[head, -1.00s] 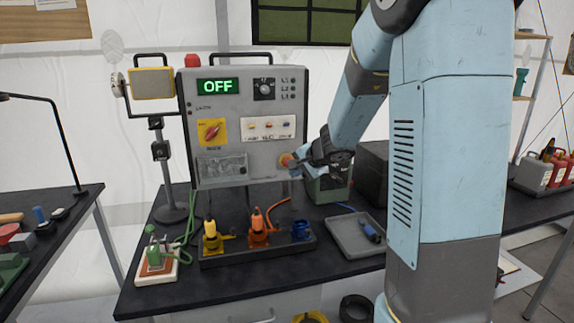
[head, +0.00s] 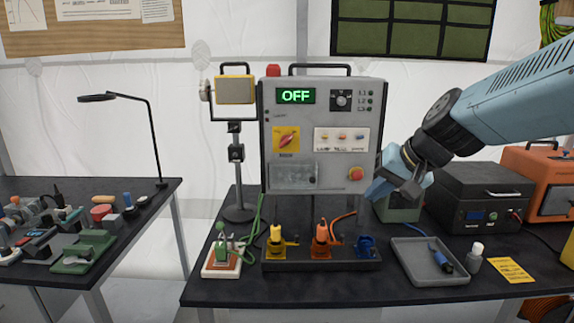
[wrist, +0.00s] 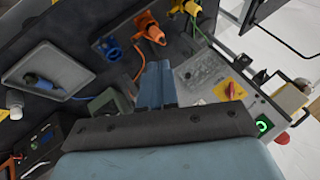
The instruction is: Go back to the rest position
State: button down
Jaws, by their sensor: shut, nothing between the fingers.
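My gripper (head: 384,188) is shut and empty, in front of the lower right corner of the grey control panel (head: 275,150). In the wrist view its fingers (wrist: 156,82) are together, with nothing between them. The panel's display (head: 296,96) reads OFF in green. Its red push button (head: 356,173) shows clear of the gripper, just left of it in the head view. My arm reaches in from the right edge of the head view.
A grey tray (head: 402,265) with a blue connector, a small bottle (head: 474,257) and a dark box (head: 480,203) stand to the right. A lamp (head: 150,130) stands on the left table.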

jog(key=s+d+n+h, duration=0.2)
jog(key=s+d+h, duration=0.2)
jog(key=s, duration=0.8)
jog(key=shift+s+d+h, duration=0.2)
jog(key=shift+d+h, duration=0.1)
jog(key=shift+d, duration=0.1)
jog(key=c, duration=1.8)
grip_release()
jog(key=shift+r, duration=0.1)
